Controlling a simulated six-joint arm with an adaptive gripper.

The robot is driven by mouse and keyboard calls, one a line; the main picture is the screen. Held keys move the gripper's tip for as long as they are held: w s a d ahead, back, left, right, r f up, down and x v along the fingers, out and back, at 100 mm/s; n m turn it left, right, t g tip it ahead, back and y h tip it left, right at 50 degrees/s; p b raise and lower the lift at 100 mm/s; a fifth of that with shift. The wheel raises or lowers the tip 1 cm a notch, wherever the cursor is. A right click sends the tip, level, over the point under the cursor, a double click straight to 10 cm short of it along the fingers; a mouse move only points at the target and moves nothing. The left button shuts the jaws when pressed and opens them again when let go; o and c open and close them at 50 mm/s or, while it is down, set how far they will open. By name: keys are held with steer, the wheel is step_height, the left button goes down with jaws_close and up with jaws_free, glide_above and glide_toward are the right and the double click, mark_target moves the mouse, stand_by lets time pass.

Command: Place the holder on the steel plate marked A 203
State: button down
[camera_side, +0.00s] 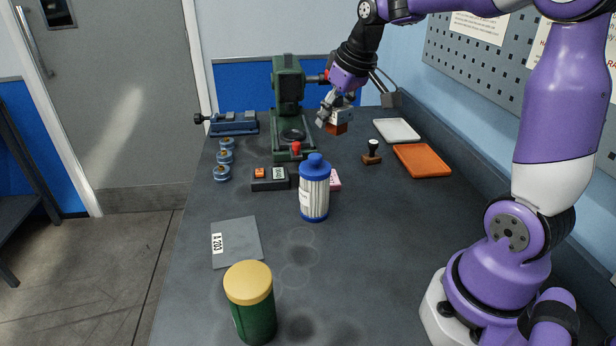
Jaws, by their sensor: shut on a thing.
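The steel plate (242,240) lies flat and bare on the near left of the bench, with a white label reading A 203 at its left edge. My gripper (334,112) is at the far end of the bench, right of the green press. It is shut on a small brown block with a pale upper part (338,128), which looks like the holder. The fingers hide part of it. I cannot tell whether its underside touches the bench. The plate is well away from my gripper, toward the camera and to the left.
A blue-capped bottle (314,190) stands between my gripper and the plate. A green jar with a yellow lid (250,300) stands close to the plate's near edge. The green press (288,90), a stamp (372,152), an orange tray (422,160) and a white tray (396,130) stand around.

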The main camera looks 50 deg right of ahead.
steer(key=a+n+g+y, duration=0.15)
steer(key=a+n, duration=0.45)
steer(key=a, duration=0.9)
steer(key=a+n+y, duration=0.3)
steer(key=a+n, duration=0.2)
steer(key=a, duration=1)
glide_above(222, 241)
steer(key=s+d, duration=0.1)
steer(key=shift+n, duration=0.3)
step_height(222, 241, down, 12)
steer(key=shift+s+d+f, duration=0.1)
steer(key=shift+s, duration=0.05)
steer(key=shift+f, duration=1.9)
steer(key=shift+f, duration=0.1)
steer(key=shift+c, duration=1.5)
jaws_free()
